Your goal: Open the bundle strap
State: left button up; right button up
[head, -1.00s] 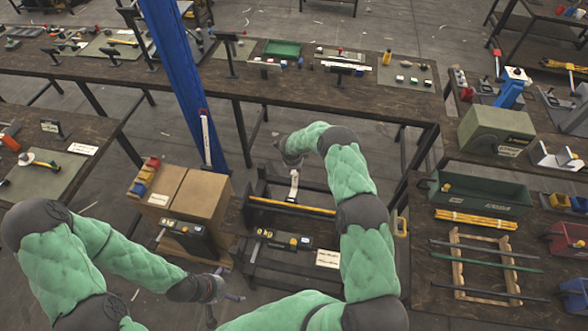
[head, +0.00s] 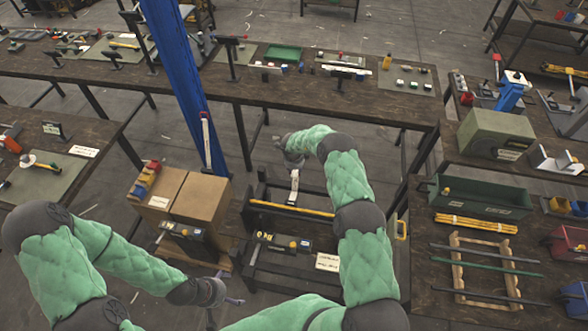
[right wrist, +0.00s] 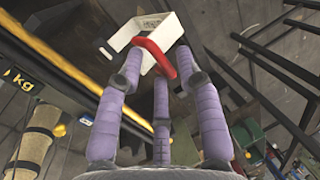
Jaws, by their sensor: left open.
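A red curved handle (right wrist: 155,56) on a white box-like bracket (right wrist: 145,32) shows in the right wrist view. I cannot tell whether it belongs to the bundle strap. The three purple fingers of my right gripper (right wrist: 160,58) surround the handle; whether they press on it is unclear. In the head view my right gripper (head: 292,158) is above a white upright piece (head: 294,184) behind a yellow bar (head: 290,209) on a dark rack. My left gripper (head: 232,301) is open and empty at the lower middle, in front of the cardboard boxes.
Cardboard boxes (head: 200,196) stand left of the rack, beside a blue post (head: 187,85). The right bench holds a yellow rod bundle (head: 475,222), a wooden cradle (head: 455,262) with bars and a green bin (head: 480,197). A long bench (head: 330,96) runs behind.

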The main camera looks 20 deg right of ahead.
jog(key=shift+w+d+r, duration=0.25)
jog(key=shift+d, duration=0.4)
jog(key=shift+a, duration=0.1)
jog(key=shift+s+a+f, duration=0.1)
jog(key=shift+a, duration=0.15)
jog(key=shift+a+r, duration=0.1)
jog(key=shift+r, duration=0.4)
jog(key=v, duration=1.1)
jog(key=shift+s, duration=0.25)
jog(key=shift+f, duration=0.1)
